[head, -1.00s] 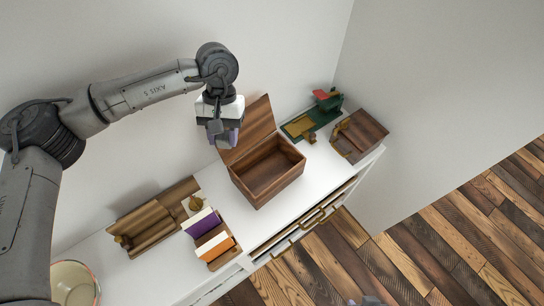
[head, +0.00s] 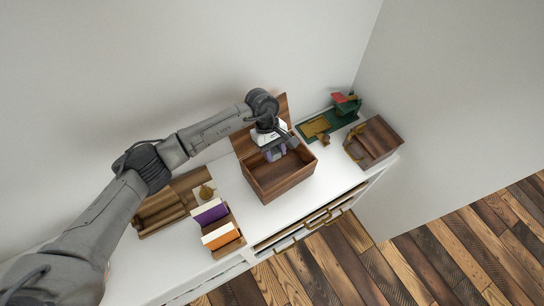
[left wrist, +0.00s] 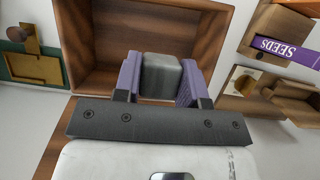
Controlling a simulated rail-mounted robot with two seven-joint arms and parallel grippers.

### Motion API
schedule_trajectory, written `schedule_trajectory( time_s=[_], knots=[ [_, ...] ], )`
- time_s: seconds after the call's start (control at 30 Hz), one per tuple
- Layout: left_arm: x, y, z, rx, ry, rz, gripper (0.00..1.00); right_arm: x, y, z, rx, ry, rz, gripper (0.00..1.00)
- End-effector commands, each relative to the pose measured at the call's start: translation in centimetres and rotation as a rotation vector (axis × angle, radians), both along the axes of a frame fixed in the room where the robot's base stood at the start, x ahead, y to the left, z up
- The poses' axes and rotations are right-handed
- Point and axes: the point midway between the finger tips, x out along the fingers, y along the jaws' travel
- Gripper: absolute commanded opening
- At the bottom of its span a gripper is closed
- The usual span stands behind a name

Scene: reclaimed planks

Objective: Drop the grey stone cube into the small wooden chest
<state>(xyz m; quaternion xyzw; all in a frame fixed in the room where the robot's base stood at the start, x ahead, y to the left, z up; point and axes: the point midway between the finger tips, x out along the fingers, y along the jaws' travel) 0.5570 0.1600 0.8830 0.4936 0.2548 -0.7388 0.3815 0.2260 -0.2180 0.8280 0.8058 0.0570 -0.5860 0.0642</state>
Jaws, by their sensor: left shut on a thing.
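The small wooden chest (head: 283,187) stands on the white cabinet top with its lid (head: 243,141) tilted up at the back. My left gripper (head: 277,153) is over the open chest, its fingers at or just above the opening. In the left wrist view the grey stone cube (left wrist: 161,76) sits between the purple finger pads of the gripper (left wrist: 159,80), which is shut on it. The chest's brown inner walls (left wrist: 205,35) show around the cube in that view. In the head view the cube is mostly hidden by the fingers. My right gripper is not in view.
A green-based object (head: 333,118) and a closed wooden box (head: 373,143) stand right of the chest. A holder with purple and orange packets (head: 217,224) and a wooden rack (head: 165,208) stand to the left. Open drawers (head: 300,229) are at the front.

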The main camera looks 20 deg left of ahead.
Motion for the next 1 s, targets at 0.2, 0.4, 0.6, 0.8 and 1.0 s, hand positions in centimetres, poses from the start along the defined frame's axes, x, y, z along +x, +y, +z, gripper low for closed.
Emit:
schedule_trajectory(
  time_s=[0.2,0.4,0.6,0.8,1.0],
  knots=[
    [0.0,-0.1,-2.3,-0.001,0.000,-0.003,0.12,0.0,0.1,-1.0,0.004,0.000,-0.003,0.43],
    [0.0,-0.1,-4.2,-0.001,0.000,-0.003,0.12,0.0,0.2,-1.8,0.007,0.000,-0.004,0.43],
    [0.0,0.0,-4.9,-0.001,-0.001,-0.003,0.12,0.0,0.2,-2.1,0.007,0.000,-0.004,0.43],
    [0.0,0.0,-4.9,-0.001,-0.001,-0.004,0.12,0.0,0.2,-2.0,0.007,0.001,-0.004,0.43],
    [0.0,0.0,-4.9,0.000,0.000,-0.004,0.56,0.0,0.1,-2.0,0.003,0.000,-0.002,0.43]
  ],
)
